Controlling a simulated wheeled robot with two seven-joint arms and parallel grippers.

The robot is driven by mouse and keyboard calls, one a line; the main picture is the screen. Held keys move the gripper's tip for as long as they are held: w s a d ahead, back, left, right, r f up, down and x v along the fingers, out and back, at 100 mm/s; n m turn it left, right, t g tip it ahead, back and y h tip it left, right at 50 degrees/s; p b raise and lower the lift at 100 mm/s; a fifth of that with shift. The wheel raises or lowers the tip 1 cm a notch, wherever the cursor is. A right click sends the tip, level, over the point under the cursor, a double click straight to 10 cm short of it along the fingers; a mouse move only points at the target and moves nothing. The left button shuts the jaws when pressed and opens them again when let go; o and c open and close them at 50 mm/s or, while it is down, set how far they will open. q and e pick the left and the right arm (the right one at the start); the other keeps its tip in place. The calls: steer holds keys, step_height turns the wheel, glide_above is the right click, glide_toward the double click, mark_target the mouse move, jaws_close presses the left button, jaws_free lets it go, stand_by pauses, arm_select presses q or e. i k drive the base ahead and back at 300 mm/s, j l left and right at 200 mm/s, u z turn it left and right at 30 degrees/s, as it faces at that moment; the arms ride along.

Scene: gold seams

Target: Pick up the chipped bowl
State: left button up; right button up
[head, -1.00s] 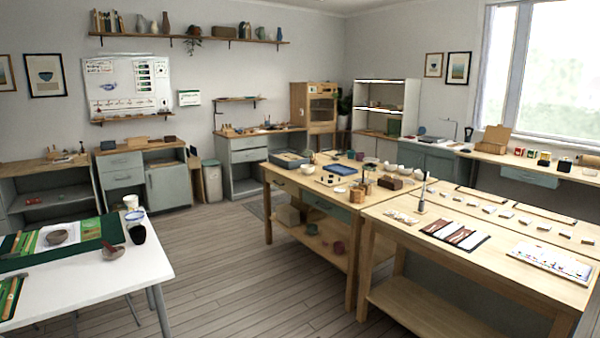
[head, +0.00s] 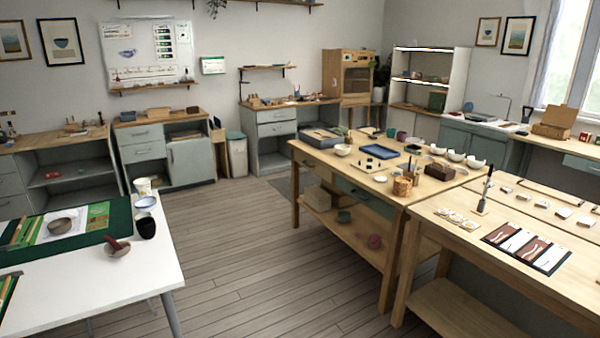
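Which bowl is chipped cannot be told at this distance. Several white bowls stand on the middle wooden table: one near its left part (head: 342,150) and a row at its right side, including a white bowl (head: 456,155). On the white table at the left are a grey-brown bowl (head: 60,226) on the green mat, a brown bowl (head: 117,248) with a reddish handle-like piece in it, and a white bowl with a blue rim (head: 145,203). Neither of my grippers is in view.
The white table (head: 95,290) stands at the left front. The middle wooden table (head: 300,150) and the front right wooden table (head: 440,240) stand at the right. Wooden floor (head: 235,250) lies clear between them. Cabinets (head: 195,160) line the back wall.

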mark_target(342, 151)
steer(key=i, duration=3)
steer(key=i+z, duration=0.1)
steer(key=i, duration=0.45)
steer(key=i+j+z, duration=0.1)
steer(key=i, duration=0.45)
steer(key=i+j+z, duration=0.1)
steer(key=i, duration=0.4)
steer(key=i+j+z, duration=0.1)
steer(key=i, duration=0.45)
steer(key=j, duration=0.1)
